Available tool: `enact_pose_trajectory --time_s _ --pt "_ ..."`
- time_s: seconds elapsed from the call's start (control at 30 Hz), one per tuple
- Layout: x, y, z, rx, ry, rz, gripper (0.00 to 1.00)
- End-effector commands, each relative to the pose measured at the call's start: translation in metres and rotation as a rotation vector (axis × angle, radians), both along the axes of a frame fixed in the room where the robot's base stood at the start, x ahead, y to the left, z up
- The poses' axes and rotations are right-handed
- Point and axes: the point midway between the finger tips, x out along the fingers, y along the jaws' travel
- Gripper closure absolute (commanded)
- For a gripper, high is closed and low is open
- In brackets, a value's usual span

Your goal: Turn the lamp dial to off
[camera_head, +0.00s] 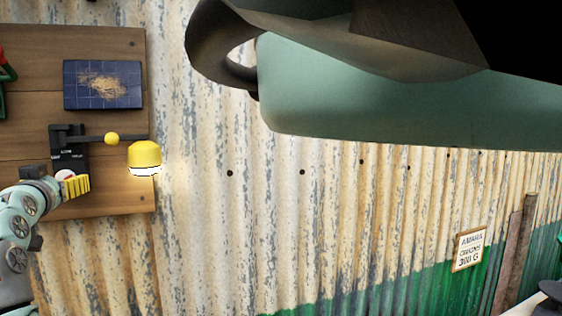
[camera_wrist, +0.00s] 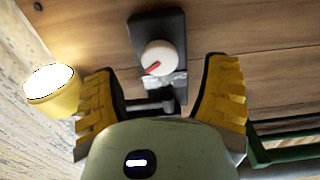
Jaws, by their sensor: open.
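The lamp dial is a round white knob (camera_wrist: 158,57) with a red pointer mark, on a dark plate (camera_wrist: 153,24) in the wrist view. The red mark points to the lower left there. In the head view the dark plate (camera_head: 70,145) shows small labels too blurred to read surely, and my gripper partly covers the knob. The yellow lamp (camera_head: 144,155) is lit; its bright face also shows in the wrist view (camera_wrist: 50,84). My gripper (camera_head: 76,184) is open and empty, its yellow fingers spread either side of the knob. I cannot tell any contact.
The wooden board (camera_head: 110,190) carries a blue panel (camera_head: 102,85) above the dial, with straw-coloured litter on it. Green metal (camera_wrist: 285,147) lies right of my gripper. Corrugated wall continues right.

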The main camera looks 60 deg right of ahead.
Motion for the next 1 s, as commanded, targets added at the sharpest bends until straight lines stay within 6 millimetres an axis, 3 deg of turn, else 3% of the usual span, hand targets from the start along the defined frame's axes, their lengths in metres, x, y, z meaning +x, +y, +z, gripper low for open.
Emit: enact_pose_trajectory --time_s 0.5,0.97,1.0 --pt "0.032 -0.024 0.001 -0.001 0.002 -0.004 0.25" --pt "0.035 -0.026 0.0 -0.001 0.001 -0.003 0.24" --pt "0.035 -0.026 0.0 -0.001 0.001 -0.002 0.28"
